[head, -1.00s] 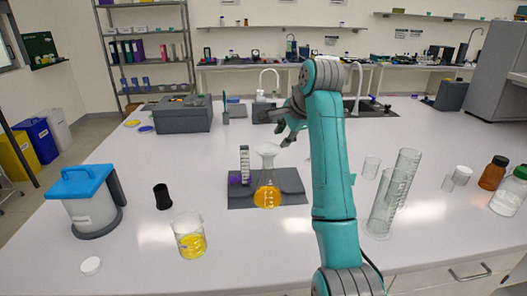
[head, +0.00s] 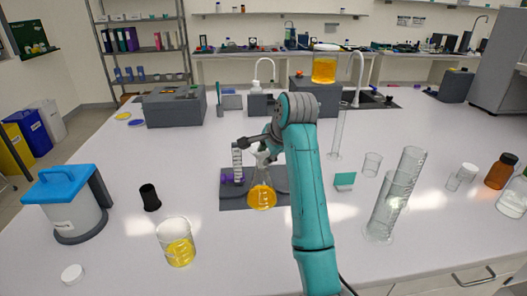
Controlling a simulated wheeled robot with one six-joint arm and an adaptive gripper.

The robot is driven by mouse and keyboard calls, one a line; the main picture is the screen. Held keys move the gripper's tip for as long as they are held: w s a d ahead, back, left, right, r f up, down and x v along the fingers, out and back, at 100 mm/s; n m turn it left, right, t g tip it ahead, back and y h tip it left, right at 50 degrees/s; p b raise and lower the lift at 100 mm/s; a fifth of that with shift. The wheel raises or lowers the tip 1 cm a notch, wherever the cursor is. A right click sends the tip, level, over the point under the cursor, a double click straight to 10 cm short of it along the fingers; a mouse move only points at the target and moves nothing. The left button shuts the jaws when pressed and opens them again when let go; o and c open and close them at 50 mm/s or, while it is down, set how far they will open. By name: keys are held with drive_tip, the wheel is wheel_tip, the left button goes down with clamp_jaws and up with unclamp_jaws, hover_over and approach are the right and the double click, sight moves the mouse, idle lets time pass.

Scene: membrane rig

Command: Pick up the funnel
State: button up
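The funnel (head: 262,160) is pale and clear. It stands in the neck of a flask (head: 261,195) holding orange liquid, on a dark grey base (head: 232,202). My gripper (head: 262,153) is at the funnel's upper part, reaching in from the upper right, and hides much of its rim. The fingers are small and overlap the funnel, so I cannot tell whether they touch it or are closed.
A marked white column (head: 237,163) stands close left of the funnel. A beaker of yellow liquid (head: 177,242) is at front left, and tall clear cylinders (head: 393,195) stand at right. A grey box (head: 315,95) with an orange-liquid vessel (head: 324,67) is behind my arm.

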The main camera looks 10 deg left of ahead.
clamp_jaws()
